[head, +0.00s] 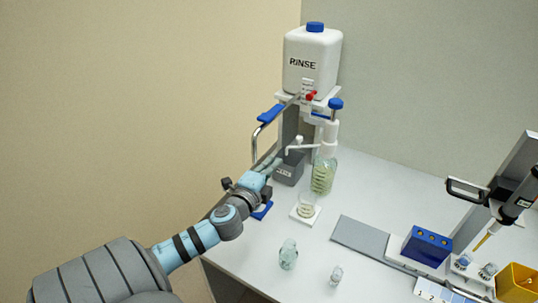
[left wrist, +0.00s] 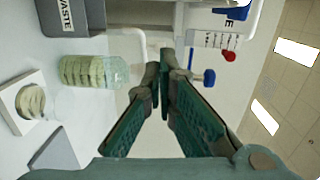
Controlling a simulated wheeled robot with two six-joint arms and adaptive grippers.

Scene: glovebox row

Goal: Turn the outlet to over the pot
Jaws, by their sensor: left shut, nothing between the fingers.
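The white outlet (head: 303,148) is a thin bent tube on the dispenser atop a glass bottle (head: 323,176) of greenish liquid. It points left, its tip above the grey WASTE box (head: 288,172). The outlet also shows in the left wrist view (left wrist: 137,45). The pot (head: 306,207), a small glass dish, sits on a white square plate in front of the bottle. My left gripper (head: 273,163) is shut and empty, near the waste box and left of the outlet. Whether its fingertips touch the outlet cannot be told. My right gripper is not in view.
A RINSE tank (head: 312,62) on a stand, with a curved metal pipe, rises behind. Small glass vessels (head: 288,254) stand at the front. A grey plate (head: 360,238), blue rack (head: 427,247), pipette (head: 505,215) and yellow box (head: 519,284) are to the right.

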